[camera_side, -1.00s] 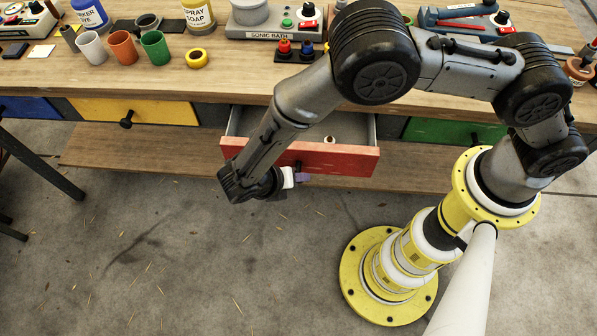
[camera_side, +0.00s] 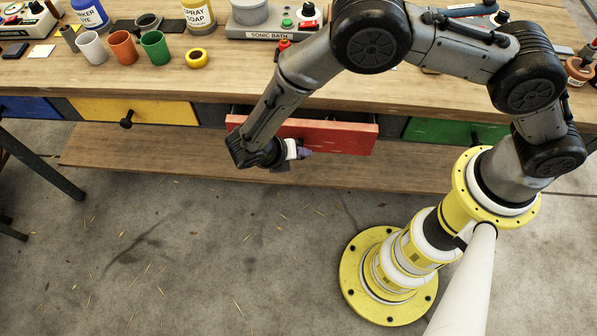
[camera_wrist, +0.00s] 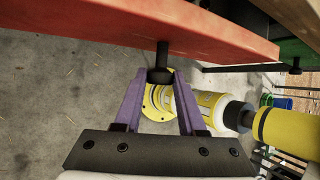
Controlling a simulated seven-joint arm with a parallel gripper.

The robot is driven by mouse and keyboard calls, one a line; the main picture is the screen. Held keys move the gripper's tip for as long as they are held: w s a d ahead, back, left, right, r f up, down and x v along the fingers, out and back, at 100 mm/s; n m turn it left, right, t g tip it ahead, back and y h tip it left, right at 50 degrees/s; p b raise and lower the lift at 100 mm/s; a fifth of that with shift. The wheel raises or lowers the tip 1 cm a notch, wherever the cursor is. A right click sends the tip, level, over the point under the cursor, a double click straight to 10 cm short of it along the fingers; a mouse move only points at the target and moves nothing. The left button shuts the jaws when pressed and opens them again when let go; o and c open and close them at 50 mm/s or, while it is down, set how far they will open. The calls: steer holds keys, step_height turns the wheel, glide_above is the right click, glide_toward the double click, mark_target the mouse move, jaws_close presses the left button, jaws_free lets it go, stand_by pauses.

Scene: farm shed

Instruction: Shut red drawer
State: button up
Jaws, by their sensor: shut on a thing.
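The red drawer (camera_side: 335,136) is under the workbench, its front standing a little out from the bench, with a thin dark gap behind its top edge. Its red front also spans the top of the wrist view (camera_wrist: 170,28). My gripper (camera_side: 305,152) is at the drawer front. In the wrist view, my gripper's purple fingers (camera_wrist: 160,82) are closed on the drawer's black knob (camera_wrist: 162,62). In the side view my wrist covers the left part of the drawer front and hides the knob.
The workbench (camera_side: 230,75) holds cups, bottles and a sonic bath (camera_side: 268,22) above the drawer. A yellow drawer (camera_side: 150,111) is to the left and a green drawer (camera_side: 455,132) to the right, both shut. A lower shelf (camera_side: 190,165) runs beneath.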

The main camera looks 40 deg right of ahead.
mark_target(296, 133)
steer(key=shift+w+d, duration=2.05)
steer(key=shift+w, duration=0.05)
steer(key=o, duration=1.5)
steer(key=shift+o, duration=0.2)
steer(key=shift+v, duration=3.55)
